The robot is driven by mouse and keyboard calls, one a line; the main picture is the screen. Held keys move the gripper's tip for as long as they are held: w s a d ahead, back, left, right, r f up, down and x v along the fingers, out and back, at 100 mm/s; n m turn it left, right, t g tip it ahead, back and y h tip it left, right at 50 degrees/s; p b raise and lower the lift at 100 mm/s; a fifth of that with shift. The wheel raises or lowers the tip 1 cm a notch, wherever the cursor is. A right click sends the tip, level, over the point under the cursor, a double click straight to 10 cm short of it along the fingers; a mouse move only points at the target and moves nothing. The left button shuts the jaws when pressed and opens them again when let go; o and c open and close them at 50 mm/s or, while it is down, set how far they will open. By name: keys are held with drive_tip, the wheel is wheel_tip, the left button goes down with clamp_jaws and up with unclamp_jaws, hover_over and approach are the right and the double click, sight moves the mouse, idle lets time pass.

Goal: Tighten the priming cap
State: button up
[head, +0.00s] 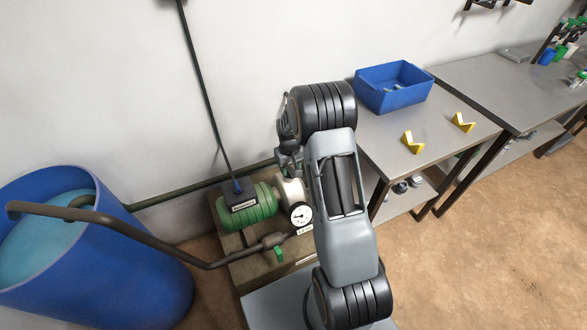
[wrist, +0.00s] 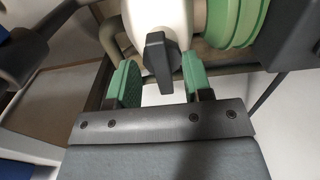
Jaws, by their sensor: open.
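The priming cap (wrist: 157,54) is black with a flat raised grip and sits on the cream pump housing (wrist: 176,14) in the wrist view. My gripper (wrist: 160,68) is open, with one green-padded finger on each side of the cap's grip. A gap shows between the grip and each pad. In the head view my gripper (head: 288,160) is over the cream pump housing (head: 289,190), beside the green motor (head: 248,206). The cap cannot be made out there, behind my gripper and arm.
A round gauge (head: 301,215) is on the pump's front. A pipe with a green-handled valve (head: 279,253) runs to a blue water barrel (head: 110,250) at left. A steel bench (head: 375,130) with a blue bin (head: 394,100) and yellow brackets (head: 413,143) stands at right.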

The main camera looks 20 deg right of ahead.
drive_tip(key=shift+f, duration=0.75)
drive_tip(key=shift+c, duration=0.4)
